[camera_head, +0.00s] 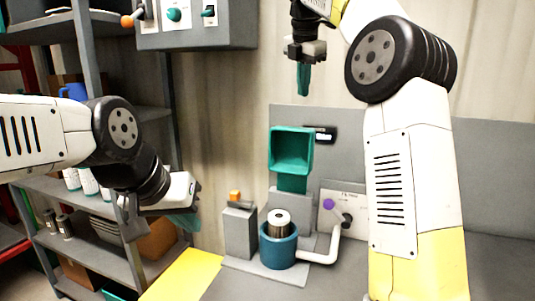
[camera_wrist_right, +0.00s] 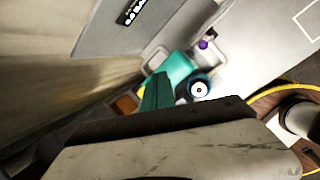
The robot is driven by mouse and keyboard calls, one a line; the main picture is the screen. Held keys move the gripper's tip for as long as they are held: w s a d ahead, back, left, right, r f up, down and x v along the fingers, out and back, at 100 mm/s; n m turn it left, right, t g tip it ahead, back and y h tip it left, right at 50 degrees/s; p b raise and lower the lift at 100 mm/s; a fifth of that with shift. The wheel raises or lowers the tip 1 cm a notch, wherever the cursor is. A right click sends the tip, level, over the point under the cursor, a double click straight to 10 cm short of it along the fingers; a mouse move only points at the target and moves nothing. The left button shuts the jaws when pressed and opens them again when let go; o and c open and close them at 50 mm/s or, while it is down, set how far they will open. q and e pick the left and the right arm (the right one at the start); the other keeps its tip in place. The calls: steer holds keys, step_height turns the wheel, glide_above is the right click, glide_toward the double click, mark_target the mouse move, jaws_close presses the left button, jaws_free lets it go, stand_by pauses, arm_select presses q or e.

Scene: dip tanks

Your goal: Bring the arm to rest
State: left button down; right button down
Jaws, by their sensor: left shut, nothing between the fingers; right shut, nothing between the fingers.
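My right arm rises on the right of the head view and bends over at the top. Its right gripper (camera_head: 304,80) hangs fingers down, shut and empty, in the air above the bench unit; the teal fingers also show in the wrist view (camera_wrist_right: 155,93). My left arm comes in from the left. Its left gripper (camera_head: 186,218) is low in front of the shelf, shut with nothing in it; its fingertips are partly hidden by its own body.
Below my right gripper stand a teal hopper (camera_head: 292,150), a blue pot (camera_head: 279,251) holding a metal cylinder (camera_head: 279,217), and a panel with a purple knob (camera_head: 328,203). A loaded shelf (camera_head: 110,192) is at left. A control box (camera_head: 196,31) hangs above.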

steer(key=s+d+f+m+y, duration=0.1)
steer(key=s+f+m, duration=0.6)
steer(key=s, duration=0.3)
steer(key=s+d+f+m+t+y, duration=0.1)
steer(key=s+f+m, duration=0.6)
steer(key=s+m, duration=0.2)
steer(key=s+d+f+m+t, duration=0.1)
steer(key=s+d+f+m, duration=0.1)
steer(key=s+f+m, duration=0.5)
steer(key=s+m, duration=0.1)
steer(key=s, duration=0.4)
steer(key=shift+s+f+m+y, duration=0.2)
steer(key=shift+f+m+y, duration=0.15)
steer(key=shift+m+y, duration=0.05)
